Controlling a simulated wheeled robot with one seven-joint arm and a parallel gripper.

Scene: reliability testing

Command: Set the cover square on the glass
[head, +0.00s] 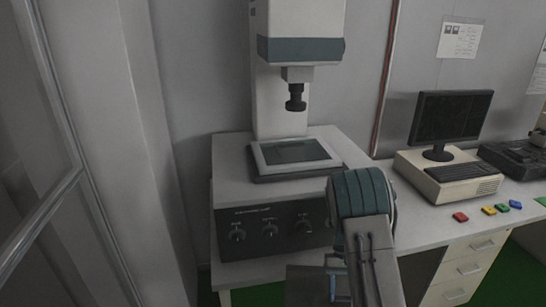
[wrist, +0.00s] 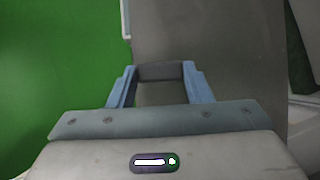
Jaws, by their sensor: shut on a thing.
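The glass (head: 295,152) is a greenish pane in a pale frame on top of the white machine, below its dark lens. A dark grey flat panel, which looks like the cover (head: 304,288), shows at the bottom edge of the head view, low in front of the machine. In the wrist view the cover (wrist: 205,45) is a wide grey surface beyond my fingers. My gripper (wrist: 161,75) has blue fingers shut on a dark grip piece of it. In the head view my gripper (head: 338,275) is partly hidden by my arm. The cover is apart from the glass.
The machine (head: 270,222) has a dark front panel with several knobs, and its lens (head: 296,100) hangs over the glass. A monitor (head: 450,117) and small coloured blocks (head: 489,211) are on the desk at right. A grey wall (head: 115,130) stands at left.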

